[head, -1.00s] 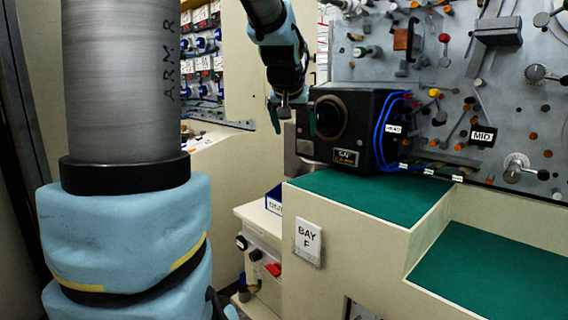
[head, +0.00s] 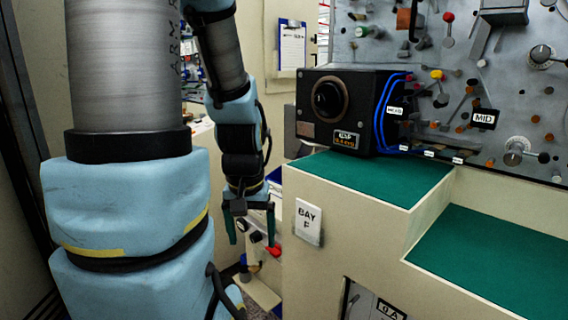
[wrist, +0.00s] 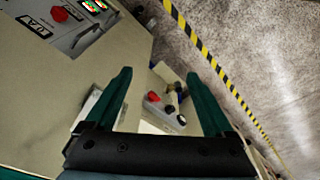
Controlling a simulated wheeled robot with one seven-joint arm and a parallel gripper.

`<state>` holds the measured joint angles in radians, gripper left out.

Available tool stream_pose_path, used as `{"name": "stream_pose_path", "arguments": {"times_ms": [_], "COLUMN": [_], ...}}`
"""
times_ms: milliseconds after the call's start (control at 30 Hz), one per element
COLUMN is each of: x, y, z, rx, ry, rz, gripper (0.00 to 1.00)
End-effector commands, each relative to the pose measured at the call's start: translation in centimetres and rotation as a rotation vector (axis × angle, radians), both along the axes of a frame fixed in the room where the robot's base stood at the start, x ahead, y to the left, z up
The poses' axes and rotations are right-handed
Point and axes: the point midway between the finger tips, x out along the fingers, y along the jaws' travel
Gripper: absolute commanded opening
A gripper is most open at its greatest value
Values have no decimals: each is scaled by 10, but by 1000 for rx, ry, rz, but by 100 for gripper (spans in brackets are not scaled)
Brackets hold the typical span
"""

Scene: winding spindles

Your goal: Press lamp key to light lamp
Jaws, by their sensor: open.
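My gripper (head: 252,238) is open and empty, pointing down left of the green-topped bench. In the wrist view its green fingers (wrist: 158,76) are spread, with a small control box (wrist: 165,110) beyond them. That box carries a red knob (wrist: 154,97) and dark round knobs, and it also shows behind my gripper in the head view (head: 262,262). The gripper appears apart from it. I cannot tell which control is the lamp key. A bench-front panel (wrist: 75,38) with a red button (wrist: 59,14) and lit coloured squares is at upper left in the wrist view.
A black box with a round lens (head: 328,98) and blue cables stands on the green bench top (head: 385,180). A grey wall panel (head: 510,90) with many knobs rises behind. A BAY F sign (head: 308,222) marks the bench front. Yellow-black striped floor tape (wrist: 215,68) borders grey floor.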

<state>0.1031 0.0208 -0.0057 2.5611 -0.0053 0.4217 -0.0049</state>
Motion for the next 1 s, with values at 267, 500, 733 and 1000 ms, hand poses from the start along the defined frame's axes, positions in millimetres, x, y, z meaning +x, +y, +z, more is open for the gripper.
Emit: {"name": "stream_pose_path", "arguments": {"times_ms": [267,500,733,1000], "x": [0,1,1,1], "y": [0,0,0,0], "z": [0,0,0,0], "rx": [0,0,0,0], "ry": [-1,-1,-1,-1], "rz": [0,0,0,0], "gripper": [55,28,2,0]}}
